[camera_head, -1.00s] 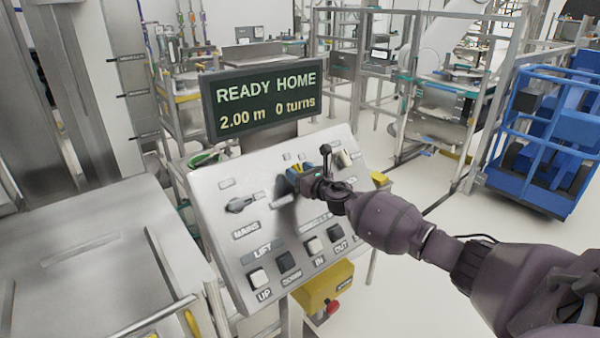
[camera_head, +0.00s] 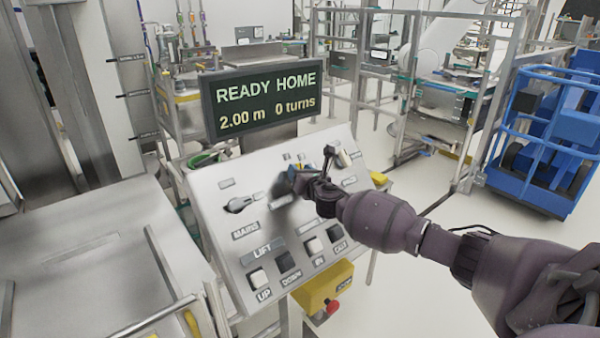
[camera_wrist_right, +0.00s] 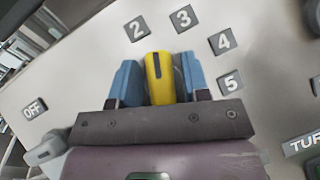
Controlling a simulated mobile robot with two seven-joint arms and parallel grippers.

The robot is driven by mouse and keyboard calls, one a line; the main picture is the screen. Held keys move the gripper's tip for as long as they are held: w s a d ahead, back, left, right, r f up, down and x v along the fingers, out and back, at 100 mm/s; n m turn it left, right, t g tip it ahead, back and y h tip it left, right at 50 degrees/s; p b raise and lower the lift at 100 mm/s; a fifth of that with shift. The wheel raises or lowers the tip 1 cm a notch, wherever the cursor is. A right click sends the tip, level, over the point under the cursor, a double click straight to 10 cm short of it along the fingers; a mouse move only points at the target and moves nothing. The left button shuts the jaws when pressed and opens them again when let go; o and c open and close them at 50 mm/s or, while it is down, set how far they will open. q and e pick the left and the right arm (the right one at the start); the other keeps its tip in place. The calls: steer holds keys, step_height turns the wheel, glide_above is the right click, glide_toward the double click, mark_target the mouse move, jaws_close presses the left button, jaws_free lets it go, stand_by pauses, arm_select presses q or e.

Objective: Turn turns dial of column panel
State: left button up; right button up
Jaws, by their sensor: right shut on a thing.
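The turns dial (camera_wrist_right: 159,77) is a yellow knob with a dark pointer line, seen in the right wrist view on the pale panel. Plates 2, 3, 4 and 5 lie around it, with OFF at the far left. The line points between 2 and 3. My right gripper (camera_wrist_right: 160,82) has its blue fingers shut on the dial, one on each side. In the head view my right gripper (camera_head: 294,175) and wrist largely cover the dial on the sloped column panel (camera_head: 222,255). The display (camera_head: 265,97) reads READY HOME, 2.00 m, 0 turns. My left gripper is out of view.
A MAINS switch (camera_head: 238,204) sits left of my gripper on the panel. LIFT buttons UP (camera_head: 259,277) and DOWN (camera_head: 285,261) and further buttons line the lower edge. A yellow box with a red button (camera_head: 332,306) hangs below. A blue cart (camera_head: 535,140) stands at right.

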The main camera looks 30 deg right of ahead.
steer(key=m+g+h, duration=0.1)
steer(key=m+h, duration=0.1)
steer(key=m, duration=0.2)
steer(key=m+g+h, duration=0.2)
steer(key=m, duration=0.2)
steer(key=shift+s+f+h, duration=0.1)
steer(key=shift+f+h, duration=0.1)
steer(key=shift+h, duration=0.1)
steer(key=m+g, duration=0.2)
steer(key=m, duration=0.1)
steer(key=m+g+h, duration=0.1)
steer(key=m, duration=0.2)
steer(key=shift+s+d+f+g, duration=0.1)
steer(key=shift+d+f+g, duration=0.05)
steer(key=shift+g, duration=0.25)
steer(key=o, duration=0.6)
